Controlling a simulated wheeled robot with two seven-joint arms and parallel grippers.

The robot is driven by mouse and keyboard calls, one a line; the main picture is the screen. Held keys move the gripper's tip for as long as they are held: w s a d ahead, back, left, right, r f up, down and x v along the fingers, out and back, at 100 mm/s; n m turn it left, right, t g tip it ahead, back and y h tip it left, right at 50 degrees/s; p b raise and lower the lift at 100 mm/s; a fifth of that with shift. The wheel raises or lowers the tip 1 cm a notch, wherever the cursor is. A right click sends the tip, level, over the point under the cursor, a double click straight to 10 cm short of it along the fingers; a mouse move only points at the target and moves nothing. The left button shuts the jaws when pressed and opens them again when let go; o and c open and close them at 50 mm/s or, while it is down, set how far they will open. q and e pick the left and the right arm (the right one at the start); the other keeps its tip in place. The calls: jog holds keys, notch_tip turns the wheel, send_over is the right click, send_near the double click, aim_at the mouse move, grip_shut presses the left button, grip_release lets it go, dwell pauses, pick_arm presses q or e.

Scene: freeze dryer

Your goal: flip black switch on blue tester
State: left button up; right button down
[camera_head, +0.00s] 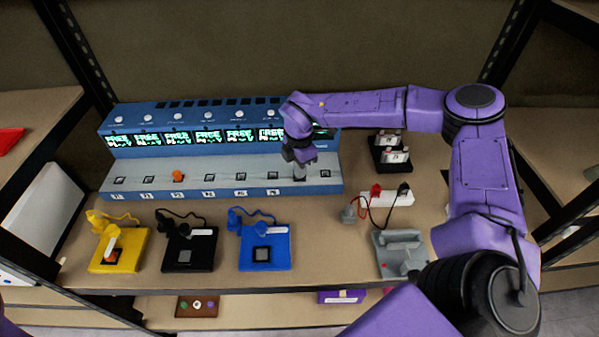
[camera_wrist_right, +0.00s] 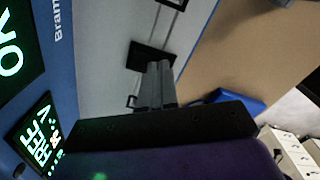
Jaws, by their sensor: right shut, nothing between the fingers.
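The small blue tester (camera_head: 280,258) stands at the front middle of the shelf, with a dark square (camera_head: 262,254) on its top and a blue cable and clip behind. No switch can be told apart on it at this size. My right gripper (camera_head: 299,174) is shut and empty, pointing down over the right end of the long blue machine's (camera_head: 128,192) grey deck. In the right wrist view, my right gripper (camera_wrist_right: 157,66) has its closed fingertips in front of a black square slot (camera_wrist_right: 148,57) on that deck; contact cannot be told. My left gripper is not in view.
A yellow tester (camera_head: 130,260) and a black tester (camera_head: 205,258) stand left of the blue one. An orange piece (camera_head: 177,176) sits on the deck. A grey device (camera_head: 398,250) and a white power strip (camera_head: 385,199) are at right. Shelf between blue tester and grey device is clear.

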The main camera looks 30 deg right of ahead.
jog(key=shift+s, duration=0.1)
jog(key=shift+r+p, duration=2.3)
jog(key=shift+r, duration=1.1)
